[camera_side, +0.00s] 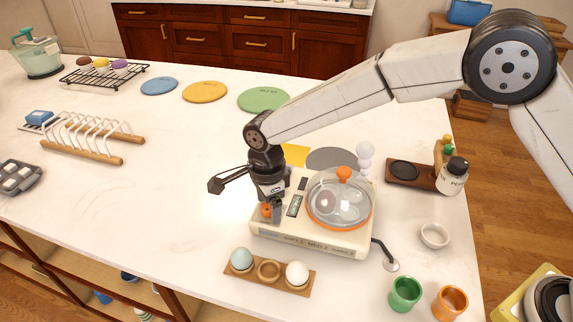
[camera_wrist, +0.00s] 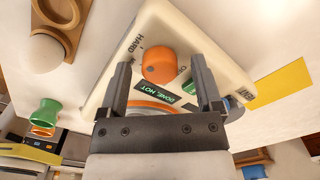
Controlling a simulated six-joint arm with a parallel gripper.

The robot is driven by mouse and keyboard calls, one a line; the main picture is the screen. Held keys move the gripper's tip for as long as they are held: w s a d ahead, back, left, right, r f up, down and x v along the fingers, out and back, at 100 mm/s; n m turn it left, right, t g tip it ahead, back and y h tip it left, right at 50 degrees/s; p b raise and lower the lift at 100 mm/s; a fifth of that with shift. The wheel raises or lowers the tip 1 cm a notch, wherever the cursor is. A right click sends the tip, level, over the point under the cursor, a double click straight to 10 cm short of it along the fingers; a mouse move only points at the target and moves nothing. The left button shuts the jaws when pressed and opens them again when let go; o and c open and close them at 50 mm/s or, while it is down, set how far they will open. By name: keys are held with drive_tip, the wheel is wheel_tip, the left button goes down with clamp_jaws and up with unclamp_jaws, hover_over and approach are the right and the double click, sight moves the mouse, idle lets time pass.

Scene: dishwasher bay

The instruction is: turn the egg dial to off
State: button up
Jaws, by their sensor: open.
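The egg cooker (camera_side: 313,238) is a cream box with a clear dome lid. Its orange dial (camera_wrist: 159,66) shows between my fingers in the wrist view, and partly behind my gripper in the side view (camera_side: 266,210). "HARD" is printed to the left of the dial; lettering to its right starts with "O" and is partly cut off. A dark strip (camera_wrist: 156,91) reads "DONE, HOT". My gripper (camera_side: 273,212) is open and points down over the dial, one finger on each side (camera_wrist: 160,65). I cannot tell whether they touch it.
An egg holder (camera_side: 269,271) with two eggs and an empty ring stands in front of the cooker. A green cup (camera_side: 405,293), an orange cup (camera_side: 450,303) and a white bowl (camera_side: 434,235) stand to the right.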

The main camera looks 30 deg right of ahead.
clamp_jaws()
